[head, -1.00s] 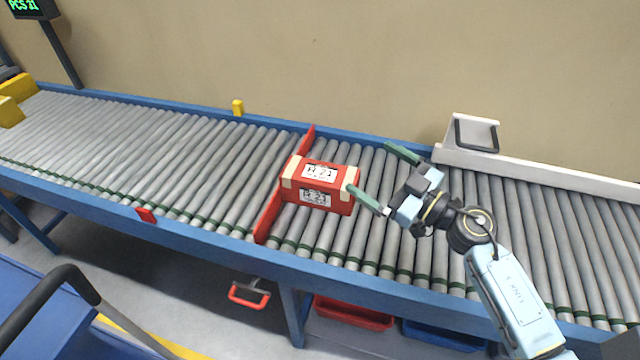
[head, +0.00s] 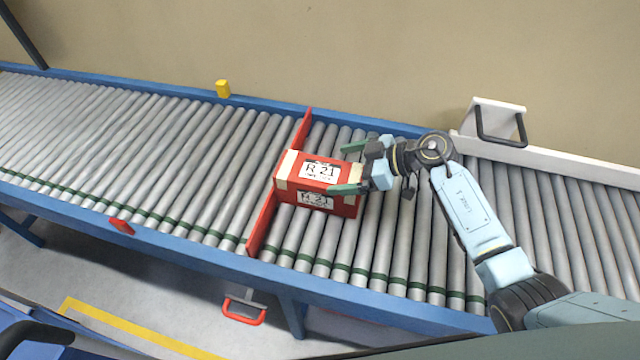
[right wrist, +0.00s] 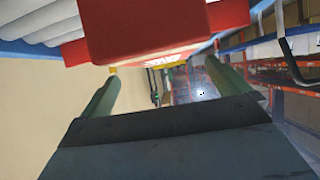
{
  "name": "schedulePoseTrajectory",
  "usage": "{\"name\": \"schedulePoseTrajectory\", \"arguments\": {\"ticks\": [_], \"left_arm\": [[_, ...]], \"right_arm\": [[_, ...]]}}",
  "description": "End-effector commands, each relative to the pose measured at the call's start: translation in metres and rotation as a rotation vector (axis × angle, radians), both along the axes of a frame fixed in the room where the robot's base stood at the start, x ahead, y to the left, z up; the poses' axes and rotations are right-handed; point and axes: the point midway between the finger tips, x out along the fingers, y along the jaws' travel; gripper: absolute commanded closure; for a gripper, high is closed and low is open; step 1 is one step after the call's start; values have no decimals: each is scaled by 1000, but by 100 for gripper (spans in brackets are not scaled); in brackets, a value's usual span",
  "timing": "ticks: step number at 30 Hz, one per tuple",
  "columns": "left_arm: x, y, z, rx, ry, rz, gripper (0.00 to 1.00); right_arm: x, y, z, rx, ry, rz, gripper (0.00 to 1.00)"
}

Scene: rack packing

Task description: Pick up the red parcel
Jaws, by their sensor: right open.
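The red parcel (head: 311,183), with cream corner bands and white "R 21" labels, sits on the roller conveyor against the right side of a red divider bar. My right gripper (head: 352,168) is open at the parcel's right end. Its near green finger overlaps the parcel's right part in the head view, and the far finger is beyond its back edge. In the right wrist view the parcel (right wrist: 140,30) fills the top middle, above the open fingers (right wrist: 161,72), not visibly gripped. Whether a finger touches it I cannot tell. My left gripper is not in view.
The red divider bar (head: 264,222) crosses the rollers (head: 140,150) left of the parcel. Blue rails (head: 175,241) edge the conveyor. A white guide (head: 580,165) with a dark-handled bracket (head: 500,122) stands at the back right. Rollers left of the divider are clear.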

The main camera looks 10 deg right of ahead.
Motion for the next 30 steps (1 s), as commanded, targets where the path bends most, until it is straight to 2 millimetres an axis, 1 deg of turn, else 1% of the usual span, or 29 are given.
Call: {"name": "schedulePoseTrajectory", "arguments": {"ticks": [1,3,8,9,12,15,18,25,30], "left_arm": [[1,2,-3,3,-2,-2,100],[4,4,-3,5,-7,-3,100],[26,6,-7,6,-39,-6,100],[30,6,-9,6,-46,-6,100],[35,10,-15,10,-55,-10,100],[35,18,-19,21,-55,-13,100],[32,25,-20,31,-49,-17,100],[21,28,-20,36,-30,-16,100],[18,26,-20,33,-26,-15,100]], "right_arm": [[3,6,-3,3,-1,0,0],[5,9,-6,0,-2,-1,0],[7,20,-12,3,-1,0,0],[9,25,-15,2,-2,0,0],[13,39,-24,4,-2,1,0],[17,49,-30,2,-2,0,0],[20,54,-32,0,-2,0,0],[20,54,-32,0,-2,0,0],[20,54,-32,0,-2,0,22]]}}
